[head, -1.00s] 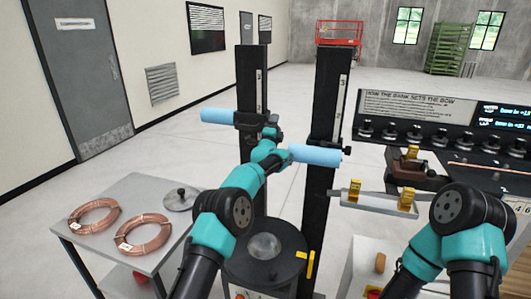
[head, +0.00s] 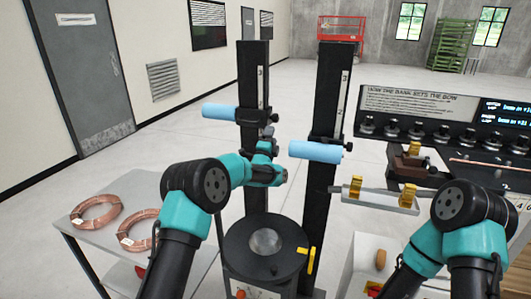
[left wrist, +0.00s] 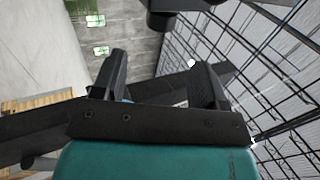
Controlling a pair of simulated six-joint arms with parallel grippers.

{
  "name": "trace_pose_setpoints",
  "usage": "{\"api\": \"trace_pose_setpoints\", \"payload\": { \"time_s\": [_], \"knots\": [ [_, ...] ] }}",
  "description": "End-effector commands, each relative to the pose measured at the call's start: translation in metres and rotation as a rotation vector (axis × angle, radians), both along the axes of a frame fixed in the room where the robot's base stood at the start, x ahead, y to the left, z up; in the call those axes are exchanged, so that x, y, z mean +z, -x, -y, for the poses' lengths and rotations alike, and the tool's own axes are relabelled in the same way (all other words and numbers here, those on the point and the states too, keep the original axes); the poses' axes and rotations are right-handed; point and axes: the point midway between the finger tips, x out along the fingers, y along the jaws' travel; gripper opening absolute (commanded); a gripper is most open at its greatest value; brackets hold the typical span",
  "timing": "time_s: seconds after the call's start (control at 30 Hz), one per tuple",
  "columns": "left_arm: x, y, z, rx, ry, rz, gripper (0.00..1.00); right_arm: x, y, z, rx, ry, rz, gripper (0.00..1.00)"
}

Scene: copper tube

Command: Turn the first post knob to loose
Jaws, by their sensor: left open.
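The first post (head: 254,75) is the left of two dark upright posts in the head view, with a light scale strip. A clamp on it carries a light blue roller (head: 222,112), and a small black knob (head: 274,117) shows at the clamp's right side. My left gripper (head: 270,133) is close to this post, just below the knob; its fingers are small and partly hidden there. In the left wrist view my left gripper (left wrist: 160,62) is open, with nothing held between its fingers. A dark bar crosses behind them. My right gripper is outside the views.
The second post (head: 325,95) carries another blue roller (head: 315,151) right of my left forearm. A round dark plate (head: 240,240) stands in front. Copper coils (head: 96,211) lie on a grey table (head: 80,237) at left. A control panel (head: 425,103) with several knobs stands at right.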

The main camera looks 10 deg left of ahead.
Motion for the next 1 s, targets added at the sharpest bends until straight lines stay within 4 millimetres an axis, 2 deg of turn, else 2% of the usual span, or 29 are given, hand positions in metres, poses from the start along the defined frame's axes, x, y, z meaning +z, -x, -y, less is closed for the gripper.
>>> {"api": "trace_pose_setpoints", "payload": {
  "time_s": [0.5, 0.67, 1.0],
  "knots": [
    [-0.028, 0.057, -0.013, 0.0, 0.001, -0.001, 0.67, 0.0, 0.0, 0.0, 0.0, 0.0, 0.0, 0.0],
    [-0.032, 0.064, -0.014, 0.0, 0.001, 0.0, 0.67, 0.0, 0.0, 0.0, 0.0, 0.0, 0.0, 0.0],
    [-0.032, 0.064, -0.014, -0.003, 0.001, 0.0, 0.67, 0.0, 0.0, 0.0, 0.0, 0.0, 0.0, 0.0]
  ]
}}
